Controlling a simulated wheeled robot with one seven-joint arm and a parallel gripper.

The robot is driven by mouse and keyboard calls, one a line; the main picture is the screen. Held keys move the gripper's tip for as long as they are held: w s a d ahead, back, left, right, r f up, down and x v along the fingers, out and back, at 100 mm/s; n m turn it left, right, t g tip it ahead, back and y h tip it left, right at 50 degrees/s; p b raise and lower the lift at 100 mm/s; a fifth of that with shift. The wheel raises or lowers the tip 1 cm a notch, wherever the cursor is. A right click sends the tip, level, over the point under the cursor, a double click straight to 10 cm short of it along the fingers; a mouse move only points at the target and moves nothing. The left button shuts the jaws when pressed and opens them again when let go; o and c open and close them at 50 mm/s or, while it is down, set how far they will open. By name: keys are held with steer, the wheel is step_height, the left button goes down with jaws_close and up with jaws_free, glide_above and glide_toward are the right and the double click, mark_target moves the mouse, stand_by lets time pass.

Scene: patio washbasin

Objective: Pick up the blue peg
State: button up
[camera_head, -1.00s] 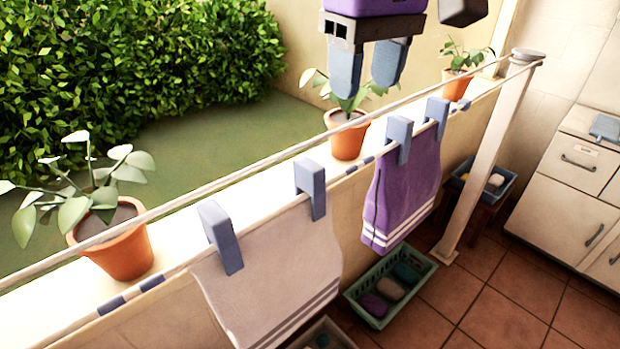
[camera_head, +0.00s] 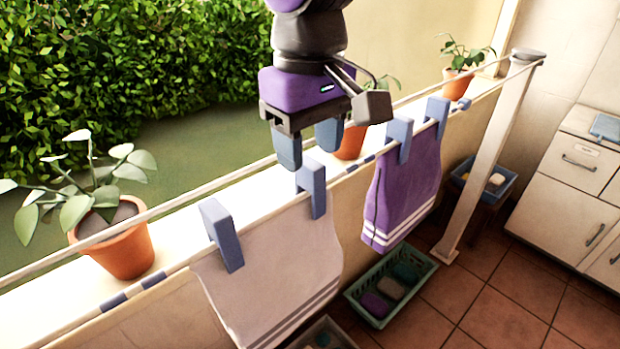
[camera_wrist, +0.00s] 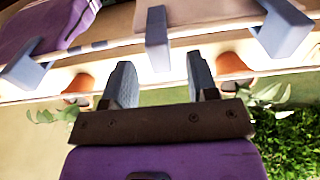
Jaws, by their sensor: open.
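Several blue pegs clip towels to the line. On the white towel (camera_head: 275,270) are a left peg (camera_head: 220,236) and a right peg (camera_head: 312,190). The purple towel (camera_head: 405,190) has two more pegs, a left one (camera_head: 399,139) and a right one (camera_head: 437,114). My gripper (camera_head: 307,150) is open and empty, just above and behind the white towel's right peg. In the wrist view, that peg (camera_wrist: 158,38) stands ahead between the two fingertips (camera_wrist: 160,68), apart from them. Pegs also show at the left (camera_wrist: 22,74) and right (camera_wrist: 284,28) there.
A second cord (camera_head: 200,188) runs behind the pegs. Potted plants (camera_head: 122,250) stand on the white ledge. Crates of soap-like pieces, one green (camera_head: 372,318), sit below on the tiled floor. A white post (camera_head: 490,160) stands at the right.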

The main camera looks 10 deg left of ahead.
mark_target(310, 187)
steer(key=shift+f, duration=1.45)
steer(key=shift+c, duration=0.2)
jaws_close()
